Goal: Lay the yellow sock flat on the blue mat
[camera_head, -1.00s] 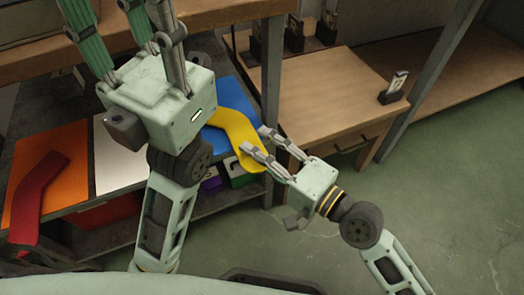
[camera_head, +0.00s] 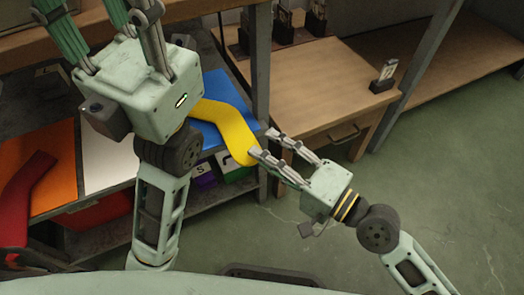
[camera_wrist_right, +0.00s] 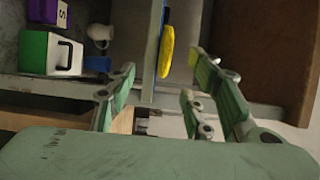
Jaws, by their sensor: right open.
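The yellow sock (camera_head: 226,122) lies partly on the blue mat (camera_head: 215,88), and its near end hangs out past the shelf's front edge. My left gripper's palm and arm hide part of both. My right gripper (camera_head: 261,143) is open and empty just beyond that end; one finger appears close beside it. In the right wrist view the sock (camera_wrist_right: 166,52) shows nearly edge-on, seen between the spread fingers and ahead of them, with the blue mat's edge (camera_wrist_right: 166,15) above. My left gripper (camera_head: 95,12) has its fingers spread apart; their tips are cut off at the top.
An orange mat (camera_head: 62,150) with a red sock (camera_head: 25,185) and a white mat (camera_head: 105,155) lie to the left. Green (camera_head: 236,174) and purple (camera_head: 204,180) boxes stand below. A wooden drawer table (camera_head: 315,85) stands to the right, beside a metal post (camera_head: 260,60).

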